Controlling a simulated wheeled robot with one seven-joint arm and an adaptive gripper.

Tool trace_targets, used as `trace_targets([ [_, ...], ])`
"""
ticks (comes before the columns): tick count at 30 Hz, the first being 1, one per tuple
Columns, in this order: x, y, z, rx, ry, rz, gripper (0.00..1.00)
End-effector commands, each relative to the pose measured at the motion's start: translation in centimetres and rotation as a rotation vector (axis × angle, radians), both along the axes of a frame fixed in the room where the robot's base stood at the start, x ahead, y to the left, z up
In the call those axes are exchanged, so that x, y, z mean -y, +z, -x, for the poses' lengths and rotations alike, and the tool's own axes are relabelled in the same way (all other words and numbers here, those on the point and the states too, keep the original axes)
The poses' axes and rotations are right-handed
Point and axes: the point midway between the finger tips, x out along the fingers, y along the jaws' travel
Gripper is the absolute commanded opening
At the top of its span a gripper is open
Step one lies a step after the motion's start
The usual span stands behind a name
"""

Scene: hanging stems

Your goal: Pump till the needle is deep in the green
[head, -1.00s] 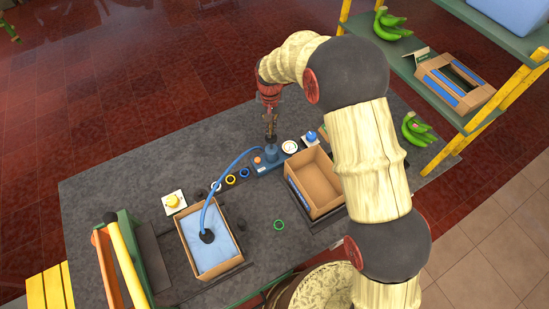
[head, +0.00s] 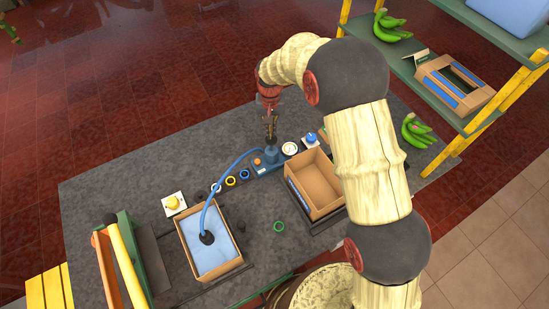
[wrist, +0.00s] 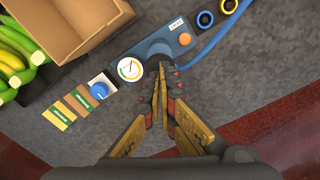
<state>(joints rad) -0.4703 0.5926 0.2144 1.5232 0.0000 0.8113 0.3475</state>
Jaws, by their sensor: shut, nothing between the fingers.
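The blue pump (head: 271,156) stands at the back of the grey table, and its body also shows in the wrist view (wrist: 160,46). My gripper (head: 271,143) is shut and points down over the pump's top. In the wrist view its fingertips (wrist: 166,76) meet at the pump's edge and hide part of it. The round white gauge (wrist: 129,70) sits beside the pump, with a coloured arc and a thin dark needle. The needle is too small to place surely against the green. A blue hose (head: 226,172) runs from the pump to a light blue bag (head: 212,258) in a cardboard box.
A blue knob (wrist: 100,90) is beside the gauge. An open empty cardboard box (head: 317,185) stands close in front of the pump. Coloured rings and a yellow button (head: 173,203) lie to the left. The table's back left is clear.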

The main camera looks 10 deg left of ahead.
Motion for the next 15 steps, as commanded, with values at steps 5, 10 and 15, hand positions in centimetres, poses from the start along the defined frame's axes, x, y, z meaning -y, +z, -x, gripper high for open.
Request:
trace_targets([
  [5, 0.0, 0.0, 0.0, 0.0, 0.0, 0.0, 0.0],
  [10, 0.0, -0.05, 0.0, 0.0, 0.0, 0.0, 0.0],
  [15, 0.0, -0.71, 0.01, -0.001, 0.0, 0.0, 0.0],
])
